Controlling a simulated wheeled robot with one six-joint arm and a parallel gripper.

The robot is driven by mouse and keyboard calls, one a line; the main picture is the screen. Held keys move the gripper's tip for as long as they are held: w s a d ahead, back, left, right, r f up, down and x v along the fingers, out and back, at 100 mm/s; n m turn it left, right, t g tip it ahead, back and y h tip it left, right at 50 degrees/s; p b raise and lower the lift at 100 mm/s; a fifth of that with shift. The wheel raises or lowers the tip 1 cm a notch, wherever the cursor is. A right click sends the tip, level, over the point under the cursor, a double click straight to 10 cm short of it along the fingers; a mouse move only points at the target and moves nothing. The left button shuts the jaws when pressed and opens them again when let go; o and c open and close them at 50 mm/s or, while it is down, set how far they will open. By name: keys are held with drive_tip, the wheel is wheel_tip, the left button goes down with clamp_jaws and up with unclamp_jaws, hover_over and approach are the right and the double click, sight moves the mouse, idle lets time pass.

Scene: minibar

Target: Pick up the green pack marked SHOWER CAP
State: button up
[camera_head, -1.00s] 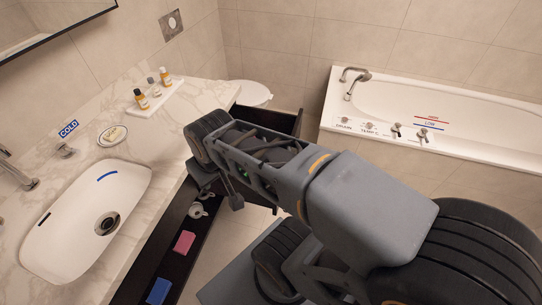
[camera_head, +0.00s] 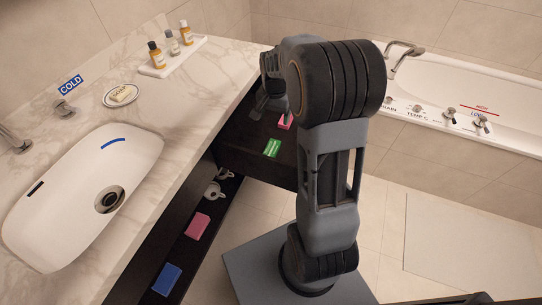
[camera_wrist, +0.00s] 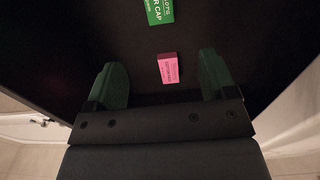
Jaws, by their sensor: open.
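The green pack (camera_head: 272,147) lies flat on the dark floor of the open drawer, below the counter's right end. In the wrist view the green pack (camera_wrist: 159,11) is at the top edge, partly cut off, with white lettering ending in "CAP". My gripper (camera_wrist: 163,80) is open, and its green fingers stand wide apart with nothing held. The pack lies beyond the fingertips, not between them. In the head view my gripper (camera_head: 266,108) is at the drawer, partly hidden by my arm.
A pink pack (camera_wrist: 168,68) lies in the same drawer, between the finger lines in the wrist view; it also shows in the head view (camera_head: 285,121). The lower shelf holds cups (camera_head: 215,188), another pink pack (camera_head: 197,226) and a blue pack (camera_head: 167,279). Dark drawer walls surround the packs.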

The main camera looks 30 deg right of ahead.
drive_tip(key=b, duration=0.1)
hover_over(274, 144)
wheel_tip(274, 144, down, 8)
drive_tip(key=shift+w+f, duration=0.15)
drive_tip(key=shift+f, duration=0.1)
drive_tip(key=shift+a+f+b, duration=0.1)
drive_tip(key=shift+f+b, duration=0.7)
drive_tip(key=shift+f, duration=2.15)
drive_tip(key=c, duration=1)
